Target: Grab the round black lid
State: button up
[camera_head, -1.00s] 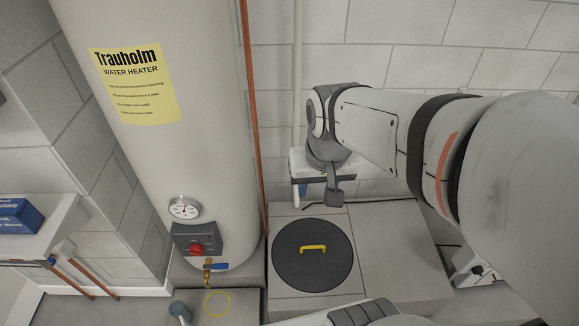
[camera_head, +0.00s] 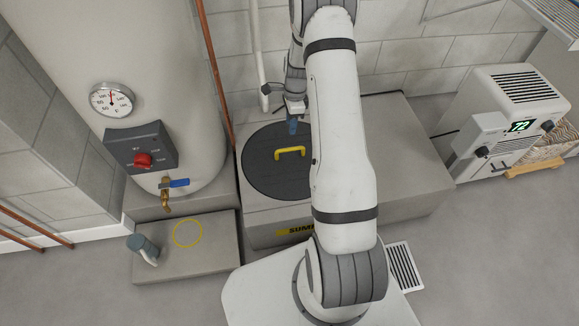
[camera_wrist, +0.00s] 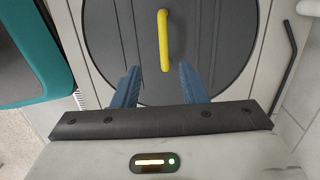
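The round black lid (camera_head: 262,172) lies flat on a grey block beside the water heater. It has a yellow bar handle (camera_head: 290,152) at its middle. In the wrist view the lid (camera_wrist: 215,45) fills the upper middle, and the handle (camera_wrist: 164,40) runs lengthwise from the top centre. My gripper (camera_head: 292,126) is over the lid's far side, near the handle; my arm hides the lid's right edge. In the wrist view my gripper (camera_wrist: 160,86) is open, its two blue fingers spread and empty. The handle's near end lies between and just beyond the fingertips.
The water heater (camera_head: 90,60) with gauge, red knob and tap stands left of the lid. A low step (camera_head: 210,262) with a yellow ring is in front of it. The block's grey top (camera_head: 392,150) extends right. A white appliance (camera_head: 510,110) stands farther right. A white pipe (camera_head: 256,45) rises behind.

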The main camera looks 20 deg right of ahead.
aim_at(290, 149)
jog(key=shift+m, duration=0.8)
jog(key=f, duration=0.3)
jog(key=f+b, duration=0.1)
jog(key=f, duration=0.2)
jog(key=f+b, duration=0.1)
jog(key=f, duration=0.2)
jog(key=shift+d, duration=0.35)
jog(key=f+b, duration=0.1)
jog(key=a+f+b, duration=0.1)
jog(key=f, duration=0.1)
jog(key=f+b, duration=0.1)
jog(key=f, duration=0.1)
jog(key=shift+s+a, duration=0.2)
jog(key=shift+s, duration=0.2)
jog(key=shift+c, duration=0.6)
grip_shut()
jog(key=shift+r, duration=0.1)
